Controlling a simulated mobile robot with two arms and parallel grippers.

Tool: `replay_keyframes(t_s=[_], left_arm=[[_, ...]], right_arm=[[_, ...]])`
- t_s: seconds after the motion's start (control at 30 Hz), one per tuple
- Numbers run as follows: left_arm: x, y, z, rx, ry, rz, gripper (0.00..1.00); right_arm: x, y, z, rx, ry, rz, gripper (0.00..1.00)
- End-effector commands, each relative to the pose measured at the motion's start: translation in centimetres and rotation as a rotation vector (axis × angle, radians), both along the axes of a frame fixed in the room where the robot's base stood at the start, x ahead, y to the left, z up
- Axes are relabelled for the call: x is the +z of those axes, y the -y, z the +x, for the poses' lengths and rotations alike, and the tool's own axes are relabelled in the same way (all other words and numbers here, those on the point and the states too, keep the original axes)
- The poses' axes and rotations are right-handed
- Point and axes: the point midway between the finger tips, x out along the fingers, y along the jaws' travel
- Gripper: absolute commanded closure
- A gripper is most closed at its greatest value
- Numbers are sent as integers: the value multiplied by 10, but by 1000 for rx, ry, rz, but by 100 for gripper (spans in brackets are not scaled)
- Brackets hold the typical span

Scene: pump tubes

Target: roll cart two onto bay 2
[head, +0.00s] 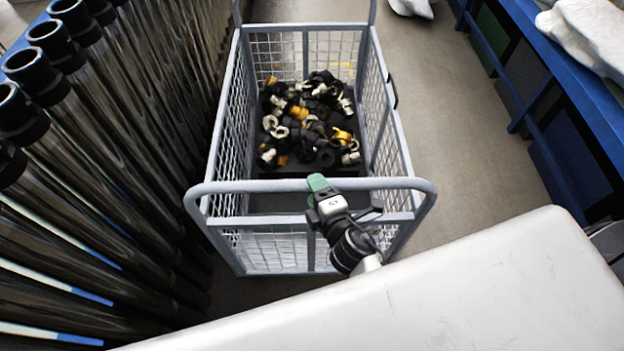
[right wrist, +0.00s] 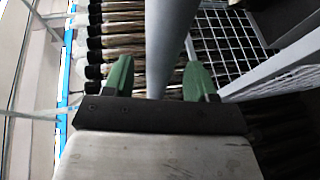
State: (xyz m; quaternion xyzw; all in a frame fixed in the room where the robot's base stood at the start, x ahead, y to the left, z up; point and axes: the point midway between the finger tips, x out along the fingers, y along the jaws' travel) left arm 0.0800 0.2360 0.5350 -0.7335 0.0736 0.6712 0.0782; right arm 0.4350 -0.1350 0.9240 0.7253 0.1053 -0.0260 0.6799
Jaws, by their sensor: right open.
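A grey wire-mesh cart (head: 250,187) stands in the middle of the head view, with a rounded push handle at its near end. No number shows on it, so I cannot tell whether it is cart two. My right gripper (head: 317,184) is at the handle, near its middle. In the right wrist view its green fingers (right wrist: 160,75) stand apart on either side of a grey bar (right wrist: 170,45), with gaps beside it. I cannot make out a marking for bay 2. My left gripper is not in view.
Black, yellow and white fittings (head: 312,115) lie in the cart. Long dark tubes (head: 120,110) with black end caps line the left side, close to the cart. A blue-framed bench (head: 560,70) runs along the right. Bare floor (head: 450,110) lies between cart and bench.

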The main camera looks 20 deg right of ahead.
Motion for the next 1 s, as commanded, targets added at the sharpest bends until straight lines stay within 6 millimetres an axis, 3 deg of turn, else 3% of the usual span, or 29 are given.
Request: replay_keyframes(t_s=[0.2,0.53,0.9,1.0], left_arm=[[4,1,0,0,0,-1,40],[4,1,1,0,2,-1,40],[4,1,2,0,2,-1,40],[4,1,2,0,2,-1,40]], right_arm=[[-4,-2,22,0,0,0,43],[-5,-3,24,0,-1,1,43],[-5,-3,24,0,-1,0,100],[-5,-3,24,0,-1,1,100]])
